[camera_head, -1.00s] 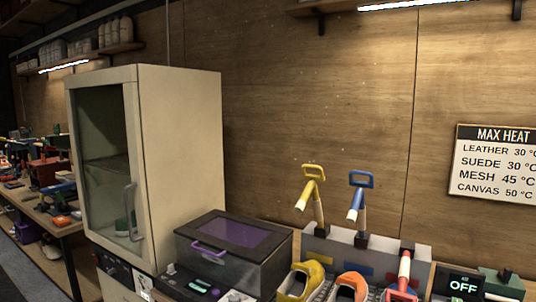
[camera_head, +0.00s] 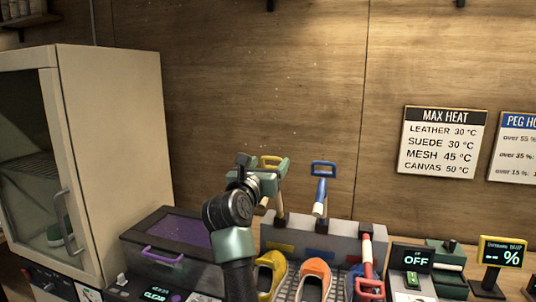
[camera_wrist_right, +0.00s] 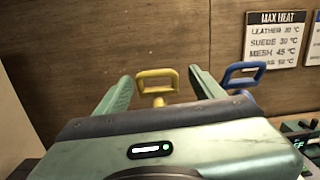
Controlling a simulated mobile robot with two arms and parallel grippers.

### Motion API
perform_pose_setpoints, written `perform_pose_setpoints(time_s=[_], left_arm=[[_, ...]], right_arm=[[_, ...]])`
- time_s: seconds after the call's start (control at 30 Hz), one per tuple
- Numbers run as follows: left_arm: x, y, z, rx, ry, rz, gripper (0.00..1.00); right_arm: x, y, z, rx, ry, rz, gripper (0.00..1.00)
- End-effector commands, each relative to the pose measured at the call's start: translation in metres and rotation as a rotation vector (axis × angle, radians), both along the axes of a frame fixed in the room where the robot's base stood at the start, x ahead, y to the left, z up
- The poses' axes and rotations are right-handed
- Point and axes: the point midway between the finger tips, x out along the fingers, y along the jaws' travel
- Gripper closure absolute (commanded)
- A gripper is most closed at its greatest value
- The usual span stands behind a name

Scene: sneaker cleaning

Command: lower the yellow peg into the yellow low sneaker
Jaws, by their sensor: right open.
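The yellow peg stands in the grey rack (camera_head: 345,236) against the wall. Its yellow loop handle (camera_head: 271,160) shows above my right gripper, which hides part of the peg. In the right wrist view the yellow handle (camera_wrist_right: 157,78) lies between the two green fingers, beyond or near their tips. My right gripper (camera_wrist_right: 157,82) is open, and I cannot tell whether it touches the peg. The yellow low sneaker (camera_head: 269,272) sits in front of the rack, partly behind my right arm. My left gripper is not in view.
A blue-handled peg (camera_head: 320,185) stands in the rack to the right. An orange sneaker (camera_head: 314,279) sits beside the yellow one, with a red-handled peg (camera_head: 367,264) further right. A dark box with a purple lid (camera_head: 180,236) and a cream cabinet (camera_head: 115,150) stand at left.

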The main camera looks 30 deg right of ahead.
Motion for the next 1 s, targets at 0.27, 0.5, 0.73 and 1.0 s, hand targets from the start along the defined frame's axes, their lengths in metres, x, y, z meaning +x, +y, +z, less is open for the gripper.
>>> perform_pose_setpoints(time_s=[0.27,0.5,0.73,1.0], left_arm=[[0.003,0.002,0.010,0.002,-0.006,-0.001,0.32],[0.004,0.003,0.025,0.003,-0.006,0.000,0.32],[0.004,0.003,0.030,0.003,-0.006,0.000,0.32],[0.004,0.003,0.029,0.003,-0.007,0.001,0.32]], right_arm=[[0.016,-0.013,0.002,0.098,-0.005,0.019,0.32],[0.041,-0.042,0.002,0.094,-0.004,0.019,0.32],[0.054,-0.056,0.000,0.095,-0.006,0.020,0.32],[0.055,-0.057,-0.001,0.095,-0.007,0.021,0.32]])
